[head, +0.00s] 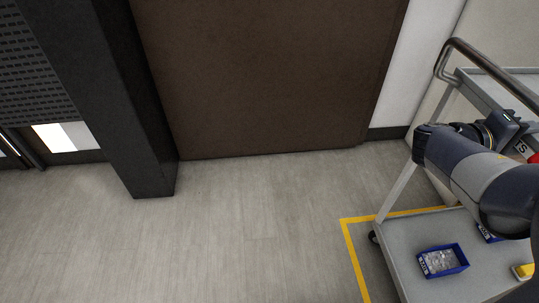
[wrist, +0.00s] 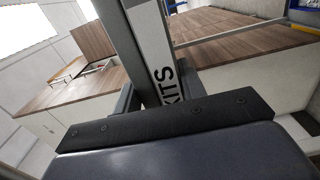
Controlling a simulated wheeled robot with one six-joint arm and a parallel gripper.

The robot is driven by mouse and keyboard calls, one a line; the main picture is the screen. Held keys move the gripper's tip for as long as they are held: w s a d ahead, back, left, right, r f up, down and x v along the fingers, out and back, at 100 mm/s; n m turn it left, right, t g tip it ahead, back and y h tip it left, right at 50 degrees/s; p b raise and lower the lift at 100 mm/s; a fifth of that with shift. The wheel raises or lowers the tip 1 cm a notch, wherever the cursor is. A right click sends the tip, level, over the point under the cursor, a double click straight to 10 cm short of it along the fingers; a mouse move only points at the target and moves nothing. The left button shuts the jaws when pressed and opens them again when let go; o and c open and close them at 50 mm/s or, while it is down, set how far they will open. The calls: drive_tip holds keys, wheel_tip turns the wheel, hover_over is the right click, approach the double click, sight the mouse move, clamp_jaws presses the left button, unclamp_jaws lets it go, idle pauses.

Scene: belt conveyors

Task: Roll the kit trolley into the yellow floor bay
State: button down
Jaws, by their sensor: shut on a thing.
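The kit trolley stands at the right of the head view, with a grey lower shelf (head: 405,250), an upper tray and a bent tube handle (head: 476,58). The yellow floor bay (head: 354,252) shows as a taped corner. The trolley's visible caster (head: 374,238) and left shelf edge are just inside that corner; the trolley's right and near parts are cut off. My gripper (head: 512,118) is at the trolley's upper end, by the handle, shut on it; the contact is partly hidden. In the wrist view, a white plate lettered KITS (wrist: 160,72) is close ahead of my gripper.
Blue bins (head: 442,261) and a yellow item (head: 524,271) are on the lower shelf. A brown panel (head: 270,80) and a dark pillar (head: 125,110) stand behind. The floor (head: 220,240) left of the bay is clear. The wall is close behind the trolley.

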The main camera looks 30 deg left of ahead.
drive_tip(key=c, duration=1.1)
unclamp_jaws()
drive_tip(key=shift+w+a+f, duration=0.15)
drive_tip(key=shift+w+f, duration=0.05)
drive_tip(key=shift+f, duration=0.1)
drive_tip(key=o, duration=0.3)
drive_tip(key=shift+r, duration=0.2)
drive_tip(key=shift+o, duration=0.2)
drive_tip(key=shift+s, duration=0.1)
drive_tip(key=b+v, duration=0.1)
drive_tip(key=v, duration=1.1)
drive_tip(key=shift+b, duration=0.4)
drive_tip(key=shift+r, duration=0.1)
